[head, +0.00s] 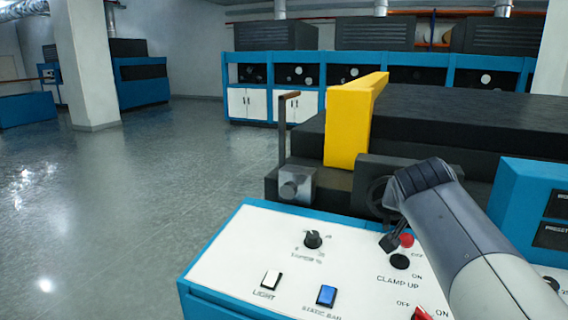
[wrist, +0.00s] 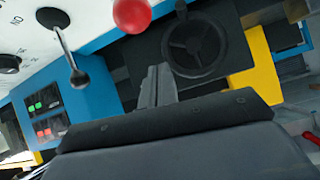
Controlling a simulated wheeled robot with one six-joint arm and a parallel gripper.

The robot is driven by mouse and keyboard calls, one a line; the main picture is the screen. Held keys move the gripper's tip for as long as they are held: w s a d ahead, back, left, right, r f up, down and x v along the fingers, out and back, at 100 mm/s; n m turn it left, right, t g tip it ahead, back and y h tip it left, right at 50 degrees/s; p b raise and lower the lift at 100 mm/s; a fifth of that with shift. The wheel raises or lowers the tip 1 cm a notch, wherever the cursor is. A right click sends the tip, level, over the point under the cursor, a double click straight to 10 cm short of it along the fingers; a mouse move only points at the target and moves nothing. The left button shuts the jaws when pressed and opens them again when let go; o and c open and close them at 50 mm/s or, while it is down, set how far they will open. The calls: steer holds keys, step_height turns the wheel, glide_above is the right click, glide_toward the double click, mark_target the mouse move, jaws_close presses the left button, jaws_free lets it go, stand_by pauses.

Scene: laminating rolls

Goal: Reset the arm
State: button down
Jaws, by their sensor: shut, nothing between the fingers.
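My arm reaches in from the right of the head view over a white control panel (head: 240,245) with blue edges. My gripper (head: 392,242) points down at the panel close to a red knob (head: 407,240) and a black knob (head: 400,262) above the words CLAMP UP. In the wrist view my gripper (wrist: 157,86) has its fingers together with nothing between them. That view also shows a red ball (wrist: 131,14) and a metal lever with a dark tip (wrist: 68,55) beyond the fingers. I cannot tell whether the fingertips touch anything.
The panel carries a dial (head: 313,239), a white LIGHT switch (head: 271,278), a blue switch (head: 326,295) and a red switch (head: 421,313). Behind it stand a yellow bracket (head: 347,125), a crank handle (head: 283,135) and a dark machine bed (head: 450,120). Open floor (head: 150,190) lies left.

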steer(key=w+g+p, duration=0.1)
steer(key=p, duration=0.3)
steer(key=g+y+p, duration=0.1)
steer(key=p, duration=0.3)
steer(key=w+g+p, duration=0.1)
steer(key=p, duration=0.3)
steer(key=shift+w+d+f+g+y, duration=0.3)
steer(key=shift+w+d+f, duration=0.05)
steer(key=shift+d+f, duration=0.05)
steer(key=g+p, duration=0.1)
steer(key=p, duration=0.2)
steer(key=shift+w+f+y, duration=0.1)
steer(key=shift+f+y, duration=0.1)
steer(key=shift+y, duration=0.1)
steer(key=shift+f+p, duration=0.1)
steer(key=shift+p, duration=0.25)
steer(key=shift+w+f+g, duration=0.15)
steer(key=shift+g, duration=0.15)
steer(key=shift+s+f+b, duration=0.1)
steer(key=shift+s+b, duration=0.1)
steer(key=shift+b, duration=0.9)
steer(key=shift+t+b, duration=0.6)
steer(key=shift+b, duration=0.3)
